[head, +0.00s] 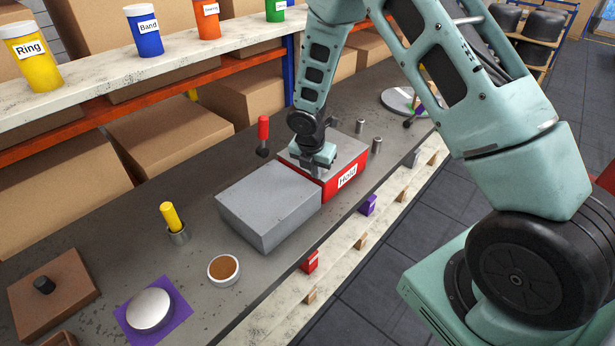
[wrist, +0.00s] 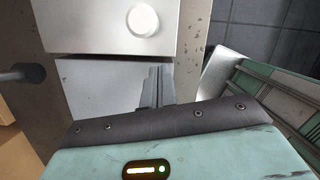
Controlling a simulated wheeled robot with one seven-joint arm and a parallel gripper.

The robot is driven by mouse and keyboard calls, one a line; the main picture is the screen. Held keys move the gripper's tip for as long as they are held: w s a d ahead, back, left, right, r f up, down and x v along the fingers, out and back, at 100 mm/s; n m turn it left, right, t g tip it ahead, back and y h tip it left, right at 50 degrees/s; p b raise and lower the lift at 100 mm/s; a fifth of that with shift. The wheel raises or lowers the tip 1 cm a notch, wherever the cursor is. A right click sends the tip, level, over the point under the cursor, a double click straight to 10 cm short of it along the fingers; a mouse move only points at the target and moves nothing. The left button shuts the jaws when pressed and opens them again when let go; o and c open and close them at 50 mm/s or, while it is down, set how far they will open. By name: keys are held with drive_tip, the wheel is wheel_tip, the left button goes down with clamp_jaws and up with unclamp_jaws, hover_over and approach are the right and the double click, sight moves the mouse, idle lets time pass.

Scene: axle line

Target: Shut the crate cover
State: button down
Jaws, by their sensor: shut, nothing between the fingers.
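A red crate (head: 347,179) with a "Hold" label stands on the bench, and a flat grey panel (head: 345,150) shows at its top. I cannot tell for sure how far this cover is closed. My gripper (head: 318,160) is shut and empty, pointing down over the crate's top near its left side; whether it touches is unclear. The gripper hides part of the crate's top.
A plain grey box (head: 270,205) stands close on the crate's left. A red-handled lever (head: 263,135) rises behind. The bench's front edge is close.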

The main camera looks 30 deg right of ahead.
drive_tip(key=b+v, duration=0.2)
drive_tip(key=v, duration=0.8)
drive_tip(key=shift+s+a, duration=0.25)
drive_tip(key=shift+a, duration=0.05)
